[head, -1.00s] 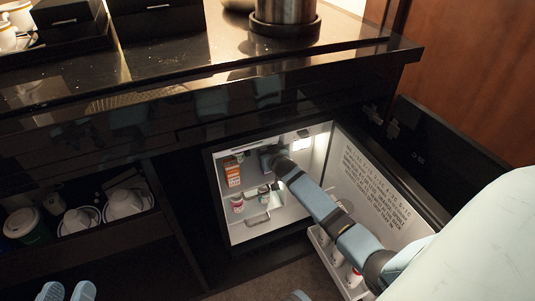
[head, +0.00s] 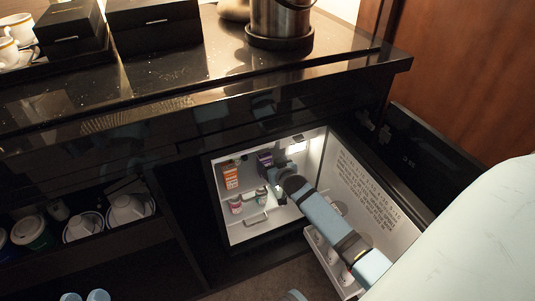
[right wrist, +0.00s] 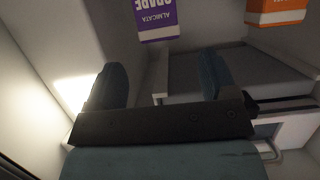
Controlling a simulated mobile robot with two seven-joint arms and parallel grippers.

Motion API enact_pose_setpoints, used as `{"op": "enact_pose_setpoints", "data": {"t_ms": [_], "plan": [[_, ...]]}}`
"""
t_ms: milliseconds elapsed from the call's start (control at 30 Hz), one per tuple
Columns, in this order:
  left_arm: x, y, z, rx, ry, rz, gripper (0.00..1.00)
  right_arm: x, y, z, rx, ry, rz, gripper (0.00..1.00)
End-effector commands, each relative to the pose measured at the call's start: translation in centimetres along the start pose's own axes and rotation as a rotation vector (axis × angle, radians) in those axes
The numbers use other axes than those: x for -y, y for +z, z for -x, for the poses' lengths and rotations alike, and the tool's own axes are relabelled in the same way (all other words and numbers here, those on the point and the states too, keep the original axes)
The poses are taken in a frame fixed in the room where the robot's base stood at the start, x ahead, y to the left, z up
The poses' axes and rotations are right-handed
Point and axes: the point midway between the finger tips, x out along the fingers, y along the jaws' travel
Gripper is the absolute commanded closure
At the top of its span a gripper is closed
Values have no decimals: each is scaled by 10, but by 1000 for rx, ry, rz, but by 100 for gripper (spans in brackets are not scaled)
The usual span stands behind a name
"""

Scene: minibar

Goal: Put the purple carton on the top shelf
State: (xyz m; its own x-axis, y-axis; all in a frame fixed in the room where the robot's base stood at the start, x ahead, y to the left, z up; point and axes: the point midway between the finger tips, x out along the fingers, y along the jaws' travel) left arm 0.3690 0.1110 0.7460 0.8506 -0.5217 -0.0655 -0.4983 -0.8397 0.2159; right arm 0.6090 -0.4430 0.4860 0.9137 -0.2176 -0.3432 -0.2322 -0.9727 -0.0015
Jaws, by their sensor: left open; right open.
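The purple carton (head: 265,160) stands in the open minibar, on the upper level beside an orange carton (head: 231,175). It also shows in the right wrist view (right wrist: 157,20), upside down at the top edge, beyond the fingertips. My right gripper (head: 275,175) is inside the fridge, just in front of and below the purple carton. In the right wrist view my right gripper (right wrist: 160,78) has its fingers spread with nothing between them, apart from the carton. My left gripper (head: 84,297) shows only two light blue fingertips at the bottom left; they are apart and empty.
Small bottles (head: 236,205) stand lower in the fridge. The dark counter (head: 180,75) overhangs the fridge. Cups (head: 125,208) stand on a shelf at left.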

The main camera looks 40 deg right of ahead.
Motion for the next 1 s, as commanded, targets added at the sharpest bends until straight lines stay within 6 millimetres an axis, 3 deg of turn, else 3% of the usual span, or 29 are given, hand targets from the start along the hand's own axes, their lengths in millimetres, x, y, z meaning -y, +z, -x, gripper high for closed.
{"op": "enact_pose_setpoints", "data": {"t_ms": [100,267,1000], "plan": [[-2,-15,1,-39,-3,-4,57,-1,-2,20,1,1,0,21],[-3,-22,2,-67,-5,-9,57,-1,-1,32,0,1,0,21],[-3,-22,2,-73,-3,-12,57,-1,0,34,0,1,1,21]]}}
